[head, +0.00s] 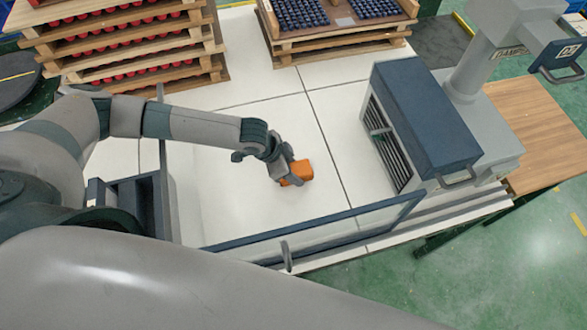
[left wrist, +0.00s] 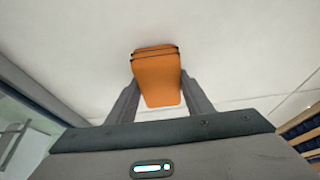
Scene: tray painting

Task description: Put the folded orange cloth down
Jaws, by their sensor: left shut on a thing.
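The folded orange cloth (head: 299,172) is in the jaws of my left gripper (head: 288,174), over the white table top in the middle of the head view. In the left wrist view the cloth (left wrist: 157,78) sits between the two fingers of my left gripper (left wrist: 158,98), with its folded layers at the far end. The fingers are shut on it. I cannot tell whether the cloth touches the table. My right gripper is not in view.
Stacked wooden trays with red items (head: 130,45) stand at the back left. A tray of dark blue items (head: 335,25) is at the back. A dark blue and grey machine (head: 425,115) stands to the right. A blue-framed panel (head: 320,228) runs along the front. White table around the cloth is clear.

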